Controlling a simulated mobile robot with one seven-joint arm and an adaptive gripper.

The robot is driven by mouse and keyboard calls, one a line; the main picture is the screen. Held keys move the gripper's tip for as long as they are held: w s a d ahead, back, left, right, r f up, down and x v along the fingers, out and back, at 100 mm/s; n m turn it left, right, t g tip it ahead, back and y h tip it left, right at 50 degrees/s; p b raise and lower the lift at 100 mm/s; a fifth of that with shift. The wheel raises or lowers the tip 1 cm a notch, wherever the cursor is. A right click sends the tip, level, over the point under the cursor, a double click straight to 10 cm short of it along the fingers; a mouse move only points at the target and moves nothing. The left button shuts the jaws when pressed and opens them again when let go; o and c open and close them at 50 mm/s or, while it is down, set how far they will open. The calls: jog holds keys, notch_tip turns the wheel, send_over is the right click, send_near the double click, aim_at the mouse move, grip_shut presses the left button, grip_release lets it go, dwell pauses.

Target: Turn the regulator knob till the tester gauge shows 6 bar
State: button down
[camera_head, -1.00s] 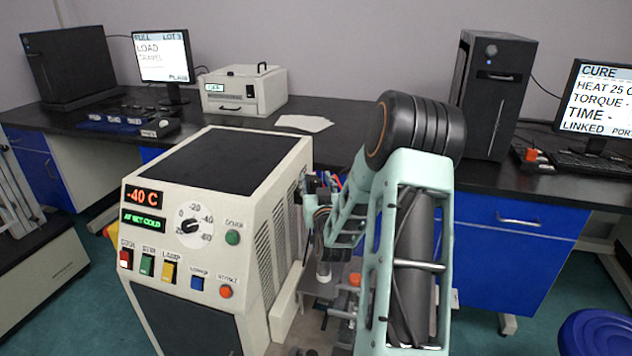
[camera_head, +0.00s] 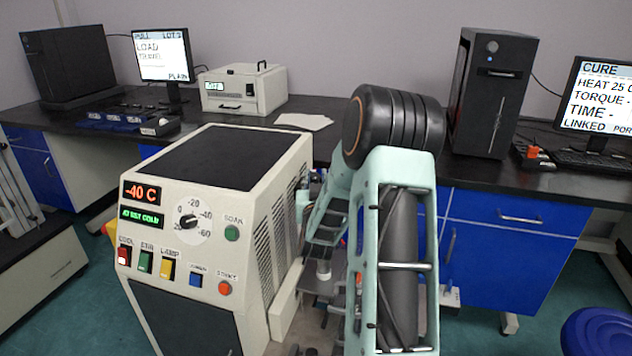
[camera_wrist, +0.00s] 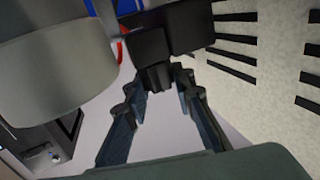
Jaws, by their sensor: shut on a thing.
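In the wrist view my gripper (camera_wrist: 160,80) reaches up from the bottom edge, with its two dark fingers closed on a small black knob-like piece (camera_wrist: 157,76). The piece sits under a larger black block (camera_wrist: 182,27), which looks like the regulator body. I cannot tell how far the knob is turned. In the head view my own arm covers the gripper and the knob. I make out no pressure gauge in either view, so the bar reading cannot be told.
A cream cold cabinet (camera_head: 215,165) showing -40 C stands left of my arm; its slotted side is close on the right in the wrist view (camera_wrist: 260,50). A large grey cylinder (camera_wrist: 50,65) fills the wrist view's upper left. A dark bench with blue drawers (camera_head: 520,232) runs behind.

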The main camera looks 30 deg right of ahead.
jog(key=shift+r+m+g+h+b, duration=0.15)
jog(key=shift+m+g+h+b, duration=0.75)
jog(key=shift+m+g+h, duration=1)
jog(key=c, duration=1.6)
grip_release()
jog(key=v, duration=1.2)
jog(key=shift+f, duration=0.4)
